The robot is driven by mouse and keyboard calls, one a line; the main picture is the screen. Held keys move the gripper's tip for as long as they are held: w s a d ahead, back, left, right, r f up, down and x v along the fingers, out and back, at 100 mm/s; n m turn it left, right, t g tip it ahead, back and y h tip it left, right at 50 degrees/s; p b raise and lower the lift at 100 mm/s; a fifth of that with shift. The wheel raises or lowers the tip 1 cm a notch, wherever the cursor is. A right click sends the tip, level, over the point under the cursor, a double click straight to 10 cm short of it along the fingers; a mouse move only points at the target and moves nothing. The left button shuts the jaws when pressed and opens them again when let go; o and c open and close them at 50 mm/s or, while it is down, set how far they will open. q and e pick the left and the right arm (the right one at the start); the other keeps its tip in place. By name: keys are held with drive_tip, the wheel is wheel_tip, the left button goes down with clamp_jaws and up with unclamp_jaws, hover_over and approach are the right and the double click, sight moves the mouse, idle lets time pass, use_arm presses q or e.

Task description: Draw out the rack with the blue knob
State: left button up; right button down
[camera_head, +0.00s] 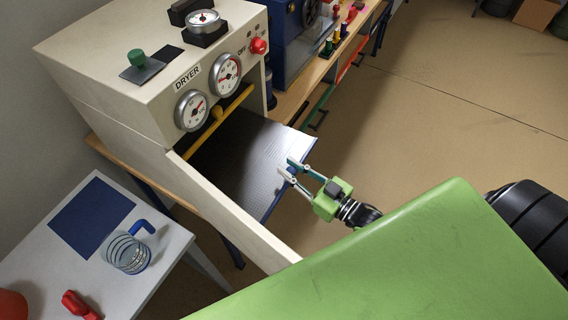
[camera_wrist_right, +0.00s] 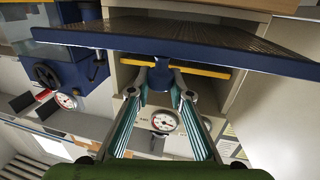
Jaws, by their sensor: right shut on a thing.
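The rack (camera_head: 245,160) is a dark ridged plate with a blue edge, sticking out of the open front of the cream dryer (camera_head: 120,90). Its inner end is still under the dryer's opening. My right gripper (camera_head: 289,168) is at the rack's outer edge, its fingers closed on the blue knob. In the right wrist view, the blue knob (camera_wrist_right: 161,76) sits between the fingertips of my right gripper (camera_wrist_right: 160,82), below the rack's blue front edge (camera_wrist_right: 190,49). My left gripper is not in view.
A cream panel (camera_head: 225,205) stands out along the rack's left side. A yellow bar (camera_head: 236,106) crosses above the opening. A white table (camera_head: 165,255) with a blue mat (camera_head: 92,217) and a glass jug (camera_head: 128,254) is at the lower left. Open floor lies to the right.

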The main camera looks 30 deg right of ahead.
drive_tip(key=c, duration=1.8)
unclamp_jaws()
drive_tip(key=v, duration=1.2)
drive_tip(key=shift+d, duration=0.1)
